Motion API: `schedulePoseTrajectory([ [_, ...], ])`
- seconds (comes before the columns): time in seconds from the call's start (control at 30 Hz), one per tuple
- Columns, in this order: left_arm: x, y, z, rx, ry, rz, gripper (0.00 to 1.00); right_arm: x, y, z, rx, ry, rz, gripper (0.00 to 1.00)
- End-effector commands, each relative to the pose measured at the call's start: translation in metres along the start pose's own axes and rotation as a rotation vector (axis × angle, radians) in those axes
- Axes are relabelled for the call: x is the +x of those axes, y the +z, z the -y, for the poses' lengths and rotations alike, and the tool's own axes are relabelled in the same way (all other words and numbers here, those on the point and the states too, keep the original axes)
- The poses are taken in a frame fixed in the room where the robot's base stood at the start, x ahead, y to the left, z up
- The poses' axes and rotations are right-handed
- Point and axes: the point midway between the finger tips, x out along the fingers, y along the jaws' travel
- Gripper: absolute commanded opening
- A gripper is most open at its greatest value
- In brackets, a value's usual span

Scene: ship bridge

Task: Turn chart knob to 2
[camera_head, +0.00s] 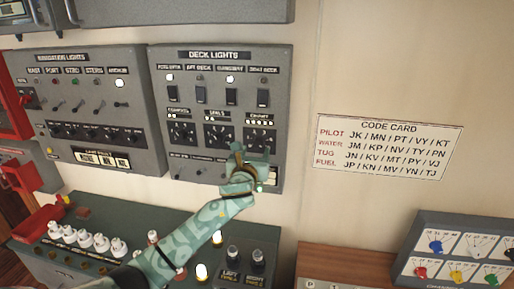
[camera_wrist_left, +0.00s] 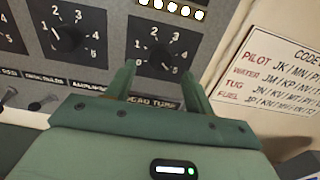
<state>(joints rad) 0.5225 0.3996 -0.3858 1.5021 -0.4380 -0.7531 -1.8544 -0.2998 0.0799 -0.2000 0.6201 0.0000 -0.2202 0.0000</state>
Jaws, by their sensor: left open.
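The right-hand rotary knob of the deck lights panel, which I take as the chart knob, is black on a dark dial (camera_head: 260,138) numbered 0 to 5. The knob (camera_wrist_left: 159,58) also shows in the left wrist view, and I cannot tell for certain which number it points to. Its label is too small to read surely. My left gripper (camera_head: 250,153) is open just below the dial and partly covers its lower edge. In the left wrist view its fingers (camera_wrist_left: 160,72) stand apart, one at each lower side of the knob, with no clear contact. My right gripper is not in view.
Two similar dials (camera_head: 219,136) sit left of it on the deck lights panel (camera_head: 279,70), below several switches. The navigation lights panel (camera_head: 105,75) is further left. A console (camera_head: 185,215) with buttons and levers lies below. A code card (camera_head: 388,148) hangs on the right wall.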

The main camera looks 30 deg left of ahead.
Motion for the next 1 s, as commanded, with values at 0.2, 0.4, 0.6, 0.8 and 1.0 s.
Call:
schedulePoseTrajectory([
  [0.2,0.031,-0.001,0.0,-0.002,0.0,-0.001,0.53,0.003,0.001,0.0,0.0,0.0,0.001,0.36],
  [0.4,0.038,-0.001,0.001,-0.001,-0.001,-0.001,0.53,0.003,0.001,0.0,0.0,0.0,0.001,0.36],
  [0.6,0.038,-0.001,0.0,-0.001,-0.001,-0.001,0.53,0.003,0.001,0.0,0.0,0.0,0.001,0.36],
  [0.8,0.038,-0.001,0.0,-0.002,-0.001,-0.001,0.08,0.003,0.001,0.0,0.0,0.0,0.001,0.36],
  [1.0,0.038,-0.001,0.0,-0.01,-0.001,-0.002,0.09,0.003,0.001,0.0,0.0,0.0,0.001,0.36],
])
